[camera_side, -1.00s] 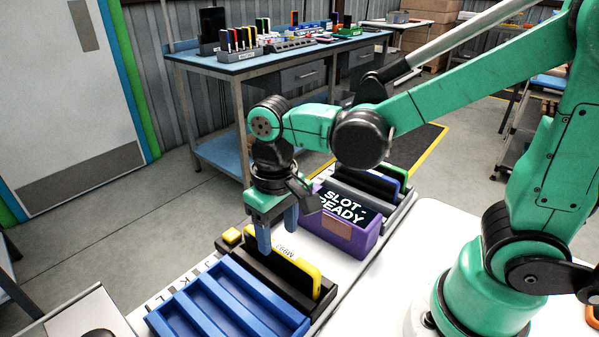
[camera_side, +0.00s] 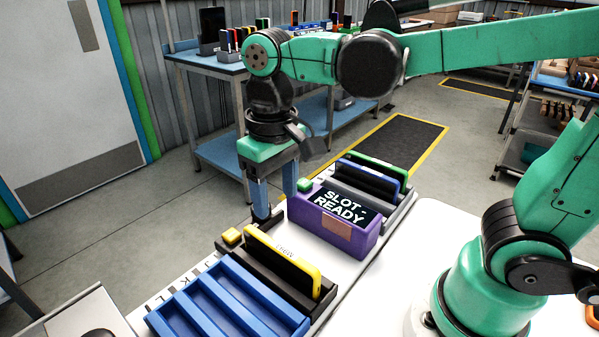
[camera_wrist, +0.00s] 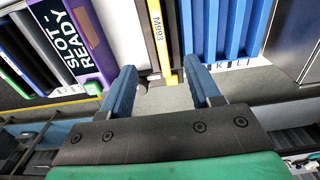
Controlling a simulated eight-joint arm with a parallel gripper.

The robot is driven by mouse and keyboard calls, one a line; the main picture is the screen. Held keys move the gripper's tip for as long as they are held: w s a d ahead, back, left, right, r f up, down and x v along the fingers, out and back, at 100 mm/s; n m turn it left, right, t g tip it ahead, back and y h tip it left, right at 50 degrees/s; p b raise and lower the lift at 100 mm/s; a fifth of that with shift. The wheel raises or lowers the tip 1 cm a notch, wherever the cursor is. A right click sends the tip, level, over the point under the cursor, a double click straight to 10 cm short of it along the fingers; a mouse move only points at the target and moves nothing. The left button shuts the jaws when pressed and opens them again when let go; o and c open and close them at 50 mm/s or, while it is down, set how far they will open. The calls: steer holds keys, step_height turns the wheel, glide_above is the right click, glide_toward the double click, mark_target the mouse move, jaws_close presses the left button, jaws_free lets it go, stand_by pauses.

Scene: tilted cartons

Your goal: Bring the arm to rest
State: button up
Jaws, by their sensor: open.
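My gripper (camera_side: 275,194) is open and empty, with its two blue fingers pointing down. It hangs at the far edge of the white bench, behind and above the yellow-edged carton (camera_side: 283,262) and left of the purple box. The fingers also show in the wrist view (camera_wrist: 160,85), spread apart with grey floor between them. The yellow-edged carton stands tilted in a black holder (camera_side: 242,267), and its label reads M993 in the wrist view (camera_wrist: 161,40). My gripper is apart from it.
A purple box (camera_side: 318,224) shows "SLOT READY" on its screen. Behind it, tilted cartons stand in a grey rack (camera_side: 398,208). An empty blue slotted rack (camera_side: 212,302) is at the front. A yellow button (camera_side: 232,236) and a green button (camera_side: 304,185) sit along the bench edge.

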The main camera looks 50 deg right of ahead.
steer(key=shift+r, duration=0.8)
steer(key=d+f+t, duration=0.3)
steer(key=d+t, duration=0.4)
steer(key=shift+s+f, duration=0.15)
steer(key=shift+f, duration=0.15)
steer(key=shift+d, duration=0.1)
